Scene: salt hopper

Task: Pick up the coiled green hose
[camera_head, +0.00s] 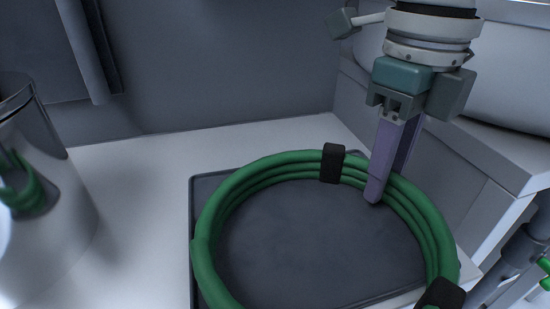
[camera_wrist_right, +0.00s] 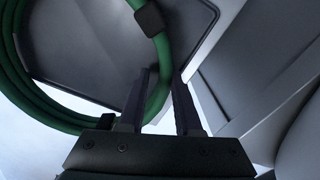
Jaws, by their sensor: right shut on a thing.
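The coiled green hose (camera_head: 215,219) lies over a dark grey mat or tray (camera_head: 318,239), with black straps around its strands. My right gripper (camera_head: 374,196) comes down from above at the coil's far right side, shut on the hose beside a strap. In the right wrist view the hose (camera_wrist_right: 158,92) passes between the two fingers of my right gripper (camera_wrist_right: 163,80). The near edge of the coil is cut off by the head view's lower border. My left gripper is not in view.
A shiny metal cylinder (camera_head: 45,235) stands on the white surface (camera_head: 125,190) at left, showing a green reflection. A grey wall rises behind. A pale raised block (camera_head: 490,150) stands close at right, near my right arm.

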